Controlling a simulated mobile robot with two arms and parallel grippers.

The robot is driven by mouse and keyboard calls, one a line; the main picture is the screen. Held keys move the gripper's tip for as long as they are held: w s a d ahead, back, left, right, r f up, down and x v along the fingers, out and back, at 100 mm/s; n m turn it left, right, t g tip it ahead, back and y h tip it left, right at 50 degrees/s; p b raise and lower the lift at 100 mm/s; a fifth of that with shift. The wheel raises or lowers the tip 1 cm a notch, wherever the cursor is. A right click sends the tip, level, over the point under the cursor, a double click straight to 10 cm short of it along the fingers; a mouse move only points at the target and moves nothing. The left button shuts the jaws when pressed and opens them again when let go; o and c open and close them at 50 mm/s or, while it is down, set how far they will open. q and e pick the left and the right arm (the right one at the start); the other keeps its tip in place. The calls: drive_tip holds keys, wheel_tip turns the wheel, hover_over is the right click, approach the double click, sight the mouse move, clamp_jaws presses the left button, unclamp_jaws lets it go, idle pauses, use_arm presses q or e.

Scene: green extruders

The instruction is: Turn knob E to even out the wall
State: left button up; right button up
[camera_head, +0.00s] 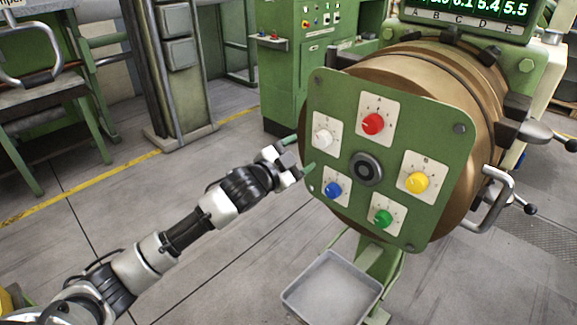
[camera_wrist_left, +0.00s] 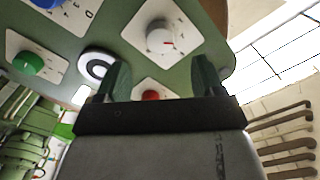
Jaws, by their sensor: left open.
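A green panel (camera_head: 340,103) on the front of a round brown machine head carries knobs on white plates: red at the top, yellow right, green low, blue lower left and white (camera_head: 325,139) upper left. The labels by the lower and left knobs are too small to read; the white one fits E by order round the panel. My left gripper (camera_head: 303,153) is open and empty at the panel's left edge, close to the white knob. In the left wrist view the white knob (camera_wrist_left: 160,38) lies past the fingertips (camera_wrist_left: 162,75), not between them. My right gripper is not in view.
A display (camera_head: 470,12) with green numbers above letters A to E is cut off at the top; the last reads 5.5. A dark round hub (camera_head: 366,169) sits mid-panel. A grey tray (camera_head: 332,287) stands below, and a metal handle (camera_head: 497,200) juts out right.

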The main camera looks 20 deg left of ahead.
use_arm(q)
drive_tip(key=v, duration=0.3)
drive_tip(key=shift+s+b, duration=0.35)
drive_tip(key=shift+b, duration=0.05)
